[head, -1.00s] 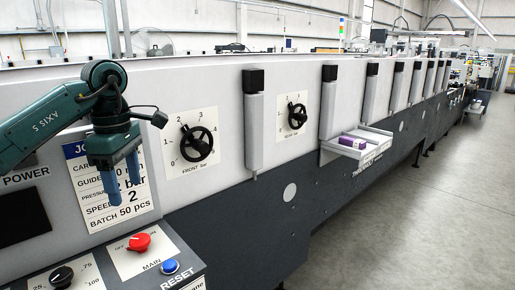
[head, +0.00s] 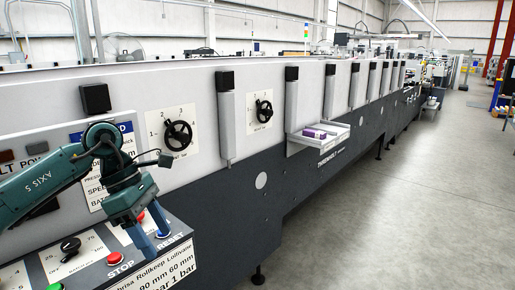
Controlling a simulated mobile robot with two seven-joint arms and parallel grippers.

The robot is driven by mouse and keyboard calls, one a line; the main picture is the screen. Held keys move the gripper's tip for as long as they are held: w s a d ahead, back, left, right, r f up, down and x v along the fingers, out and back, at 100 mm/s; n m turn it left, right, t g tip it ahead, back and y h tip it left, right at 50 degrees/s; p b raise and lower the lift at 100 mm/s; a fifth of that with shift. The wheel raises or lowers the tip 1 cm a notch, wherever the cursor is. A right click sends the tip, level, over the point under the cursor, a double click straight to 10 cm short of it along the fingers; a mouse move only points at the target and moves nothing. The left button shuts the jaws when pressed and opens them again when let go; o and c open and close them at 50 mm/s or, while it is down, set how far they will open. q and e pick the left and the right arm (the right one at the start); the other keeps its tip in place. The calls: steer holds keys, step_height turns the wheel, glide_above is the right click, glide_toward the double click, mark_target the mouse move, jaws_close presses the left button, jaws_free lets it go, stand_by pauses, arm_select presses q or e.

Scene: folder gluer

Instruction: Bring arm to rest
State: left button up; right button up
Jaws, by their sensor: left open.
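My left arm comes in from the left in the head view. Its left gripper (head: 148,243) is open and empty, fingers pointing down over the control panel (head: 92,252). The fingers hang in front of the panel near the red MAIN knob and the blue RESET button (head: 163,234); I cannot tell whether they touch it. The gripper partly hides the MAIN knob and the job card (head: 93,192) behind it. My right gripper is not in view.
The long grey machine (head: 300,160) runs away to the right. It carries two black handwheels, one of them the front-bar handwheel (head: 178,135), and a tray (head: 318,138) with purple boxes. A black knob (head: 70,246) and a red STOP button (head: 114,258) sit on the panel. The floor at right is clear.

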arm_select(q)
steer(key=s+d+f+n+t+h, duration=0.15)
steer(key=s+d+n+h, duration=0.25)
steer(key=d+n+h, duration=0.5)
steer(key=s+d+f+n+t+h, duration=0.1)
steer(key=s+d+n+t+h, duration=0.25)
steer(key=d+n+h, duration=0.55)
steer(key=a+f+n+t+y+p, duration=0.1)
steer(key=a+f+n+t+y, duration=0.2)
steer(key=f+n+t+y, duration=0.5)
steer(key=a+f+n+t+y, duration=0.3)
steer(key=n+t+y, duration=0.15)
steer(key=n, duration=0.85)
steer(key=s+a+f+n+g+y, duration=0.3)
steer(key=s+f+n, duration=0.2)
steer(key=f, duration=0.3)
steer(key=s+a+f+n+g+y, duration=0.3)
steer(key=s+f+n, duration=0.3)
steer(key=f, duration=0.3)
steer(key=shift+s+a+n, duration=0.3)
steer(key=shift+s+a, duration=0.15)
steer(key=shift+s, duration=0.35)
steer(key=shift+f+y, duration=0.1)
steer(key=shift+y, duration=0.15)
steer(key=shift+c, duration=0.4)
